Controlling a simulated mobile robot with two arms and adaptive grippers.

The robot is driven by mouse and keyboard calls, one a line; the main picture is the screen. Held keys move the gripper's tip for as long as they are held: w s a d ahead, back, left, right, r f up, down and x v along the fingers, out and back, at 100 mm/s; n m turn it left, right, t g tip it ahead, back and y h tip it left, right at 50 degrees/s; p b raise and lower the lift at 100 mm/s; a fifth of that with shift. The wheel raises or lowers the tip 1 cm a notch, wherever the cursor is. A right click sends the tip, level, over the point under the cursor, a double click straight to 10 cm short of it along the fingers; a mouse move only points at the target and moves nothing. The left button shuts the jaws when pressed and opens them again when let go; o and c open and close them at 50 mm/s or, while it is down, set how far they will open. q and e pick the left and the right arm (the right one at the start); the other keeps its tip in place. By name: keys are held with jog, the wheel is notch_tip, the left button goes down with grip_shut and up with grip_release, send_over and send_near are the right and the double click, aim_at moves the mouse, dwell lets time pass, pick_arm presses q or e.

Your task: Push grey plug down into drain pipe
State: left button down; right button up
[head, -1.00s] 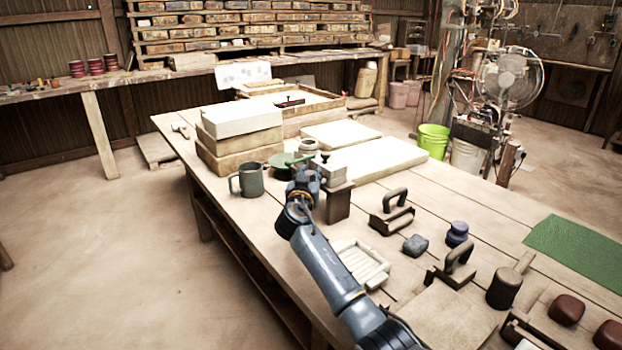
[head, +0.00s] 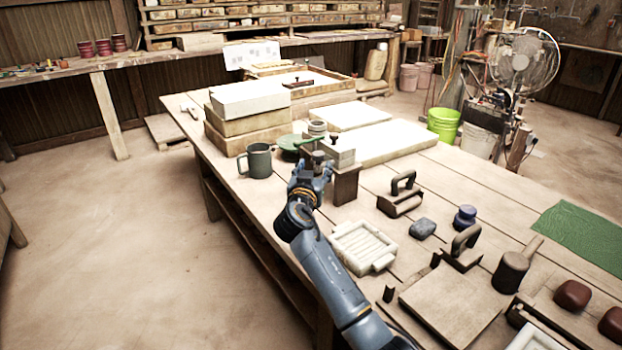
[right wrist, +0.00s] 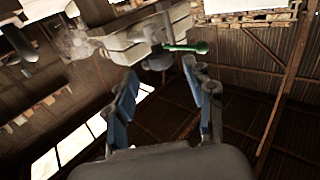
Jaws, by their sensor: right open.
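A small dark grey cylinder (head: 318,157), which looks like the grey plug, stands at the tip of my right gripper (head: 311,170) in the head view. Beside it is a pale grey block stack (head: 341,150) on a brown block (head: 346,184). In the right wrist view the two fingers are spread, and a dark rounded part (right wrist: 158,62) shows between and beyond their tips, under the pale stack (right wrist: 145,38). I cannot tell whether the fingers touch it. I cannot make out the drain pipe for certain. My left gripper is not in view.
A grey-green mug (head: 257,161) and a green round dish (head: 290,148) stand close to the left. Stacked slabs (head: 245,115) lie behind. A cream tray (head: 362,247) and a handled tool (head: 402,196) are to the right. Floor is clear at left.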

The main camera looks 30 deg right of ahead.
jog(key=v, duration=0.5)
jog(key=shift+s+a, duration=0.15)
jog(key=shift+s, duration=0.1)
